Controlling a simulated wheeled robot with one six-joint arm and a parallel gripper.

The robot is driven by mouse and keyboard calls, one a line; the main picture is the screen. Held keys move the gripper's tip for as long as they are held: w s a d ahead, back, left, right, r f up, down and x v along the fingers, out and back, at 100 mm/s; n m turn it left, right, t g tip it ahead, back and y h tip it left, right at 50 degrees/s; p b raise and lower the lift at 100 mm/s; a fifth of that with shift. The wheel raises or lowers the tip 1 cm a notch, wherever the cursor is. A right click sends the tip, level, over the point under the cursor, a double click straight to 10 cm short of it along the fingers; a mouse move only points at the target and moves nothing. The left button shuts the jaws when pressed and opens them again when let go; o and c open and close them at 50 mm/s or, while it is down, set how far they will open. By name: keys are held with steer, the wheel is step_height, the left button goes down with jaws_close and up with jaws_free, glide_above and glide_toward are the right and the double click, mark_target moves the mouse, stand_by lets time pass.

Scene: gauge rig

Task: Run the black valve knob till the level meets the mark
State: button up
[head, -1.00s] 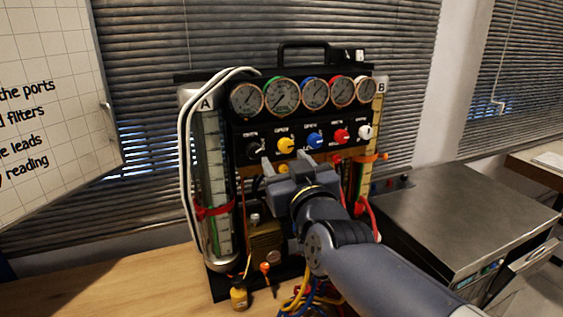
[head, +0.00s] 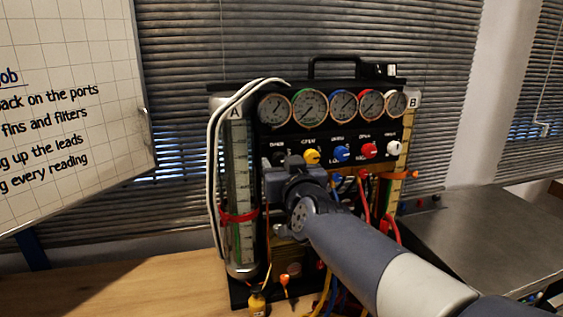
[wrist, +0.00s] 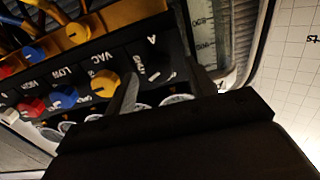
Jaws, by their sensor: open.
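The black valve knob (head: 279,157) is at the left end of the knob row, under the leftmost gauge, partly hidden by my gripper. In the wrist view the black knob (wrist: 152,70) is dark against the panel, beside the letter A. My gripper (head: 281,165) is open in front of it. In the wrist view its two fingers (wrist: 166,86) appear on either side of the knob; contact cannot be told. Sight tube A (head: 237,180) stands upright at the rig's left with a red band (head: 239,217) round it. Its liquid level is not clear.
Yellow (head: 311,157), blue (head: 341,153), red (head: 368,150) and white (head: 394,147) knobs sit to the right. Gauges line the top. The wooden bench (head: 130,285) is clear at left.

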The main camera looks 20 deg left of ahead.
steer(key=shift+x, duration=0.85)
steer(key=shift+c, duration=0.5)
steer(key=c, duration=0.9)
steer(key=shift+o, duration=0.2)
steer(key=m+b, duration=0.1)
steer(key=m, duration=0.1)
steer(key=shift+f+m, duration=0.1)
steer(key=shift+m, duration=0.2)
steer(key=shift+d+m+b, duration=0.1)
steer(key=shift+m+b, duration=0.3)
steer(key=shift+m, duration=1)
steer(key=o, duration=1)
steer(key=shift+c, duration=0.2)
